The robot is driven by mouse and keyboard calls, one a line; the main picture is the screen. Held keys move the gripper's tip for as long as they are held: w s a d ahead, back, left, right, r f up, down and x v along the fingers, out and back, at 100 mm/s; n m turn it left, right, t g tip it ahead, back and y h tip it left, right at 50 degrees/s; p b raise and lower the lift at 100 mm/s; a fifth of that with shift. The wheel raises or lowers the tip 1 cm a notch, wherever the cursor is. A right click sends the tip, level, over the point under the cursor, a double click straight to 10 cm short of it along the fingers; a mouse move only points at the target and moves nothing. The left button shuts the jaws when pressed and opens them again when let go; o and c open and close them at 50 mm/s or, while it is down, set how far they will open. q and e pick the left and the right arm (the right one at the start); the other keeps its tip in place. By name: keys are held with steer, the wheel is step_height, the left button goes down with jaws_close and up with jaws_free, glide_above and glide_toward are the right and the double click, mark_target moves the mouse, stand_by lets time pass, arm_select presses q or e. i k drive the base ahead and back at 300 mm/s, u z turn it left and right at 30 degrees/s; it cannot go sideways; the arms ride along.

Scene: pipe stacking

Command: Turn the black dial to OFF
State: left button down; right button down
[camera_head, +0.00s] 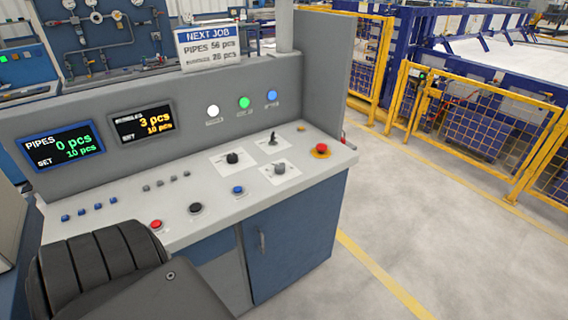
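The black dial (232,158) sits on a white label plate on the sloped top of a grey control console (335,162). The label's lettering and the dial's exact pointing direction are too small to read. A grey dial (280,168) on its own white plate is just to the right and nearer. A small black lever (272,138) stands on another plate behind.
A red mushroom button (321,149) on a yellow base, a red button (156,224), a black button (196,208) and a blue button (238,190) surround the dials. A black ribbed seat-like shape (100,258) blocks the lower left. Open floor lies right, before yellow fencing (470,122).

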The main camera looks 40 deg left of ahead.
mark_target(232, 158)
steer(key=z, duration=0.4)
steer(key=k, duration=2.15)
steer(key=u, duration=0.85)
steer(key=i, duration=0.95)
steer(key=z, duration=0.6)
steer(key=i, duration=0.85)
steer(key=u, duration=0.3)
